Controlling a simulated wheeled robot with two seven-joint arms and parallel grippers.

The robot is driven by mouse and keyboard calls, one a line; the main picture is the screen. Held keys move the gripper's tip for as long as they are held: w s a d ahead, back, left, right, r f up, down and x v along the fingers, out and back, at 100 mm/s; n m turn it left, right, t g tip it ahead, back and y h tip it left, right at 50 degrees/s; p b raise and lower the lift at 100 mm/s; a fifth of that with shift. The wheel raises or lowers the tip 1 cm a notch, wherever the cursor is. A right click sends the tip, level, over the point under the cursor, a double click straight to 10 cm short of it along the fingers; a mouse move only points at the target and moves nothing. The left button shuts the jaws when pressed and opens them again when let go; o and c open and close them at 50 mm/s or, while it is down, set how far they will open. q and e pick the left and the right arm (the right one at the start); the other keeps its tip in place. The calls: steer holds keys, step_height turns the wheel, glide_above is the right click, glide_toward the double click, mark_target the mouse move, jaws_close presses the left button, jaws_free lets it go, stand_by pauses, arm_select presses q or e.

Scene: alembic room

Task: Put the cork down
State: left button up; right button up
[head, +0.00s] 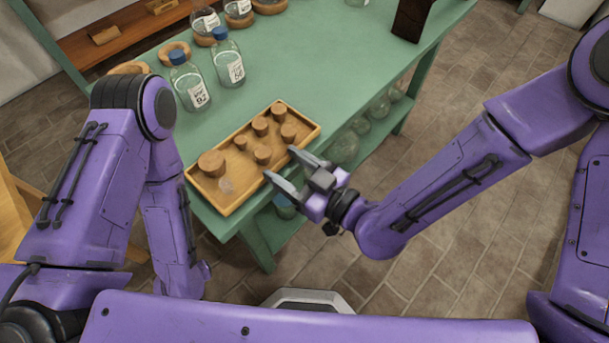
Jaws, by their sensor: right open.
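A wooden tray (227,206) lies near the front corner of the green table. Several brown corks of different sizes stand in it, among them a large cork (211,164) at the left, a cork (263,155) at the front middle and a cork (289,132) at the right. My right gripper (278,165) is open, with its fingers at the tray's front right edge, beside the corks. I see no cork between its fingers. My left arm comes down at the left; its gripper does not show.
Two blue-capped bottles, one (189,83) at the left and one (228,60) further back, stand behind the tray. Flasks on cork rings stand at the far left. A dark block (411,18) is at the far right. The green table's (320,70) middle is clear. Glassware sits on a lower shelf.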

steer(key=p+v, duration=0.4)
steer(key=v, duration=0.1)
steer(key=shift+s+d+p, duration=0.15)
steer(key=shift+d+p, duration=0.05)
steer(key=shift+p, duration=0.15)
